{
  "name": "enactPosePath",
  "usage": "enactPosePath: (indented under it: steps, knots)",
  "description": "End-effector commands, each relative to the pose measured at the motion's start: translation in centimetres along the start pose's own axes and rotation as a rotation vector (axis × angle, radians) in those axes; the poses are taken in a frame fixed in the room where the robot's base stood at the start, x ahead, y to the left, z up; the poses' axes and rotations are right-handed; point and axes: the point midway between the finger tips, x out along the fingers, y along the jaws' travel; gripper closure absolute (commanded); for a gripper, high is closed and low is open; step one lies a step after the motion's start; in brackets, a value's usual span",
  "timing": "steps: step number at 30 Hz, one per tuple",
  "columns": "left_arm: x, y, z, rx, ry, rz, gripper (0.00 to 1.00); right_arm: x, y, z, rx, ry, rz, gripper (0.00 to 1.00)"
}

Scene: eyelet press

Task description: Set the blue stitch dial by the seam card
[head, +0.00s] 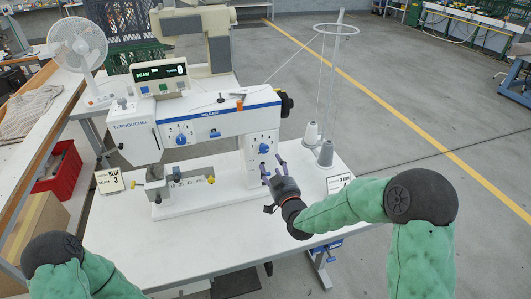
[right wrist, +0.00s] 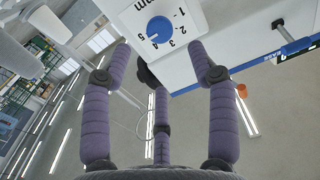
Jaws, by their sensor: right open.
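The white sewing machine (head: 215,130) has a blue dial (head: 264,148) on its right pillar and another blue dial (head: 180,139) on its left head. A card (head: 109,181) at the left reads "BLUE" and "3". My right gripper (head: 271,172) is just in front of and below the pillar dial, apart from it. In the right wrist view, a blue dial (right wrist: 160,29) with numbers 1 to 5 lies beyond my open, empty fingers (right wrist: 160,75). Its pale mark appears to point near 5. My left arm shows at lower left; its gripper is out of view.
A display box (head: 160,78) sits on the machine. A fan (head: 78,45) stands behind left. The white tabletop (head: 215,240) in front is clear.

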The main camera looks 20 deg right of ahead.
Motion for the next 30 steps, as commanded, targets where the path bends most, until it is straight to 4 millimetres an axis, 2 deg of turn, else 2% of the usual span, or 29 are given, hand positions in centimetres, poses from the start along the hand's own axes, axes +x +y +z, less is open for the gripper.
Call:
enactPosePath:
  steps: [6,12,18,26,27,30]
  knots:
    - [0.7,-0.2,-0.1,0.000,0.001,0.000,0.60,4.0,0.0,0.2,0.001,0.000,0.001,0.41]
    - [1.1,-0.4,-0.1,0.000,0.001,0.000,0.60,6.8,0.0,0.2,0.001,-0.001,0.000,0.41]
    - [1.2,-0.4,-0.1,0.000,0.001,0.000,0.60,8.0,0.0,0.2,0.001,-0.002,0.000,0.41]
    - [1.2,-0.4,-0.1,0.000,0.001,0.000,0.60,8.1,0.0,0.1,0.001,-0.002,0.000,0.41]
    - [1.2,-0.4,-0.1,0.000,0.001,0.000,0.60,8.1,0.0,0.1,0.001,-0.002,0.000,0.44]
    - [1.2,-0.4,-0.1,0.000,0.001,0.000,0.60,8.1,0.0,0.1,0.001,-0.002,0.000,0.72]
